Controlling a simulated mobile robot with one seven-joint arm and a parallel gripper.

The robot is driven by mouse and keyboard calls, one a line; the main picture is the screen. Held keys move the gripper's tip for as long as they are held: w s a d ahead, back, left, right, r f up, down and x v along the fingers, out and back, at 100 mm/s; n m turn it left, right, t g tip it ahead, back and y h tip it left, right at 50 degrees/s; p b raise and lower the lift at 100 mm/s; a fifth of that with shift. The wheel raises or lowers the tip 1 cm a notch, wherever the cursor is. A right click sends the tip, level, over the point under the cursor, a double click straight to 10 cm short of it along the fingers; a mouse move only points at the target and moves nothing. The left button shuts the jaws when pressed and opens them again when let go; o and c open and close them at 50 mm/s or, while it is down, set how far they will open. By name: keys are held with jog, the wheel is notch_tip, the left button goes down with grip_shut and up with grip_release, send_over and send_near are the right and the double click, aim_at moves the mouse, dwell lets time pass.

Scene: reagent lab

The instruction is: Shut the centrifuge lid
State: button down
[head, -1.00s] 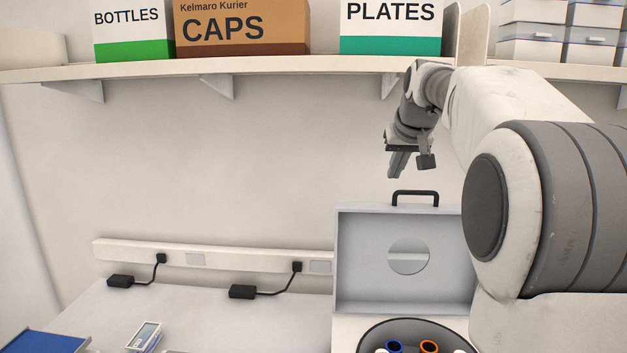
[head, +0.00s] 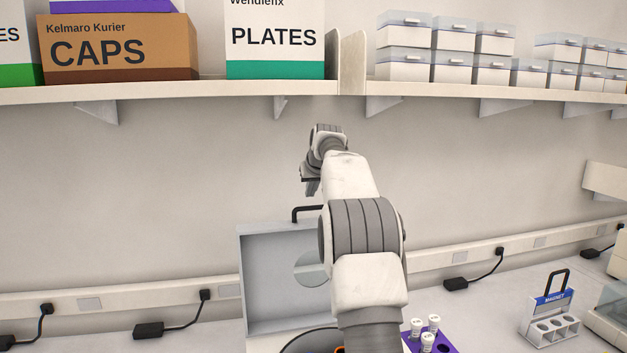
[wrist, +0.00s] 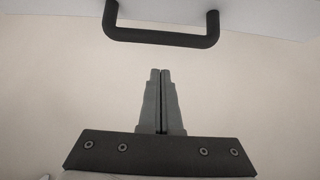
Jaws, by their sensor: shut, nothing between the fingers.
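The centrifuge lid (head: 258,282) stands open and upright on the bench, a pale grey panel with a round window, partly hidden by my arm. Its black handle (head: 304,211) is on the top edge; in the wrist view the handle (wrist: 162,38) spans the top of the picture. In the head view my gripper (head: 312,192) hangs just above the handle, partly hidden.
A purple rack (head: 436,343) with white-capped tubes stands right of the centrifuge. A magnet rack (head: 551,320) is farther right. A shelf (head: 205,90) with boxes runs above my arm. Power adapters (head: 150,330) lie along the wall.

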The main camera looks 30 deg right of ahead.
jog(key=shift+s+a+f, duration=0.25)
jog(key=shift+s+f, duration=0.75)
jog(key=shift+f, duration=0.15)
jog(key=shift+f+b, duration=0.1)
jog(key=shift+b, duration=0.35)
